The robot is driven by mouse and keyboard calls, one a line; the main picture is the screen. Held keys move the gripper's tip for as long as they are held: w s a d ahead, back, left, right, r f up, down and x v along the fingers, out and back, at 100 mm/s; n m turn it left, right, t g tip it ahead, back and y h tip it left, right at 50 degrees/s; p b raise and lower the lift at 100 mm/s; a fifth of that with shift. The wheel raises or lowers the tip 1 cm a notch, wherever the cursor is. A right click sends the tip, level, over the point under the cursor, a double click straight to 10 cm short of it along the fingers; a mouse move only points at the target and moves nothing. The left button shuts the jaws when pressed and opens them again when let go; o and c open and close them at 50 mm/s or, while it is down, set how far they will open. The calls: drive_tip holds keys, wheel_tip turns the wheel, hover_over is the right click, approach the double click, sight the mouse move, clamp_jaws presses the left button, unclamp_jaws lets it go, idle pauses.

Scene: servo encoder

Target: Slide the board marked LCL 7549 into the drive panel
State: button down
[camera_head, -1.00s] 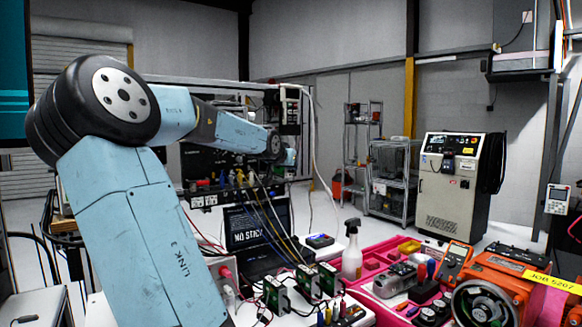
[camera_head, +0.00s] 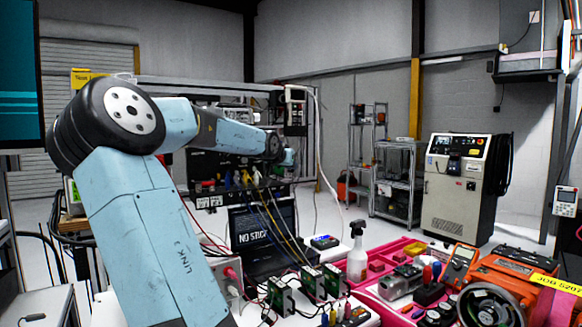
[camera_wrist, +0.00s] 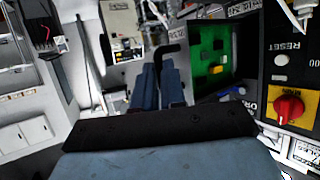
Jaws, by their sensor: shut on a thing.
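In the wrist view my gripper (camera_wrist: 171,88) has its blue fingers close together around a slim black hooked handle (camera_wrist: 169,48). A green board (camera_wrist: 210,56) with yellow parts stands just right of the fingers. I cannot tell whether the handle belongs to this board, and no LCL 7549 marking is readable. A dark panel (camera_wrist: 287,62) with RESET lettering and a red knob on a yellow plate is at the right. In the head view my arm reaches toward a black panel (camera_head: 205,188) with coloured plugs; the fingertips are too small to make out there.
A laptop (camera_head: 262,232), loose wires and several small green boards (camera_head: 283,294) crowd the bench below my arm. A spray bottle (camera_head: 357,252), a pink tray (camera_head: 382,262) and an orange machine (camera_head: 507,278) stand to the right. A white cable (camera_head: 326,165) hangs beside the panel frame.

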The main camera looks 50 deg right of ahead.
drive_tip(key=shift+w+d+f, duration=0.1)
drive_tip(key=shift+w+d, duration=0.6)
drive_tip(key=shift+w, duration=1.6)
drive_tip(key=shift+w+d, duration=0.75)
drive_tip(key=shift+w, duration=1.55)
drive_tip(key=shift+w+d+f, duration=0.1)
drive_tip(key=shift+w+d, duration=0.6)
drive_tip(key=shift+w, duration=1.6)
drive_tip(key=c, duration=1.1)
unclamp_jaws()
drive_tip(key=v, duration=1.3)
drive_tip(key=shift+s+a+r, duration=0.1)
drive_tip(key=shift+a, duration=0.25)
